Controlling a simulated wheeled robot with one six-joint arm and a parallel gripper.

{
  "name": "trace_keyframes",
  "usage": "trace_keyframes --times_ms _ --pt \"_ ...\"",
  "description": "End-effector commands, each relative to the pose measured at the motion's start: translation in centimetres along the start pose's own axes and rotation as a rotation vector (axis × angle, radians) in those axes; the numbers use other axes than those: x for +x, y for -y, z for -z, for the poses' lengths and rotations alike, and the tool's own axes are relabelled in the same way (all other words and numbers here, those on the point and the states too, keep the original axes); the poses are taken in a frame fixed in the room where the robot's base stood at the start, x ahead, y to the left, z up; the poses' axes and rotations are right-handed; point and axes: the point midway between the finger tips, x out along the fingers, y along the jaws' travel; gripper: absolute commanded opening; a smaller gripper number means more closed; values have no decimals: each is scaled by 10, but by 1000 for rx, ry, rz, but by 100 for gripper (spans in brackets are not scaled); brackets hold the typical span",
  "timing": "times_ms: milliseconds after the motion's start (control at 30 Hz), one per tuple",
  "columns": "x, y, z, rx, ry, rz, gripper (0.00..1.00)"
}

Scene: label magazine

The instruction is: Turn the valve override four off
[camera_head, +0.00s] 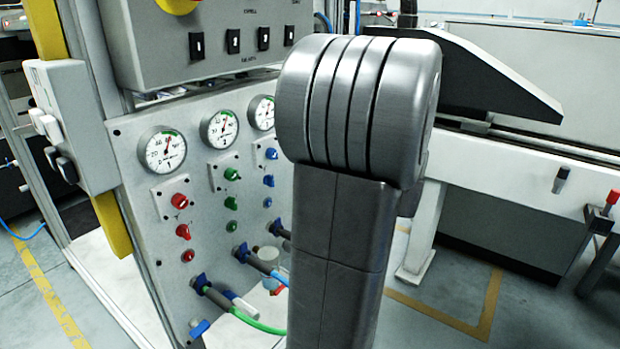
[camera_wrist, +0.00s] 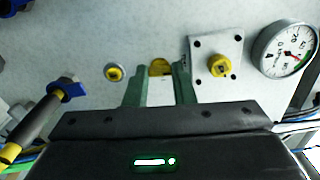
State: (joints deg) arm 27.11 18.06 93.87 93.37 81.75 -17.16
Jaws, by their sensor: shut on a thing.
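In the wrist view a column of yellow controls sits on the light grey panel (camera_wrist: 220,110). My gripper (camera_wrist: 159,70) has its two green fingers on either side of the middle yellow knob (camera_wrist: 160,66) and is shut on it. No label for override four is readable. In the head view my arm hides the gripper and the yellow column.
A gauge (camera_wrist: 287,49) stands right of the plate. A blue-handled valve (camera_wrist: 68,89) with a hose sticks out at left. In the head view red (camera_head: 183,231), green (camera_head: 231,203) and blue (camera_head: 269,181) control columns show, below a grey switch box (camera_head: 215,60) overhanging the panel.

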Motion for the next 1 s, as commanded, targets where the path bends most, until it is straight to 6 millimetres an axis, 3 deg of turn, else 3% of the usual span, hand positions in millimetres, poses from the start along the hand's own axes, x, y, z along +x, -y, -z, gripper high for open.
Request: trace_keyframes --times_ms 767,800,900,1000 --pt "0 -1 0 -103 1 -2 0" --pt "0 -1 0 -103 1 -2 27" --pt "0 -1 0 -102 1 -2 45" --pt "0 -1 0 -102 1 -1 45"
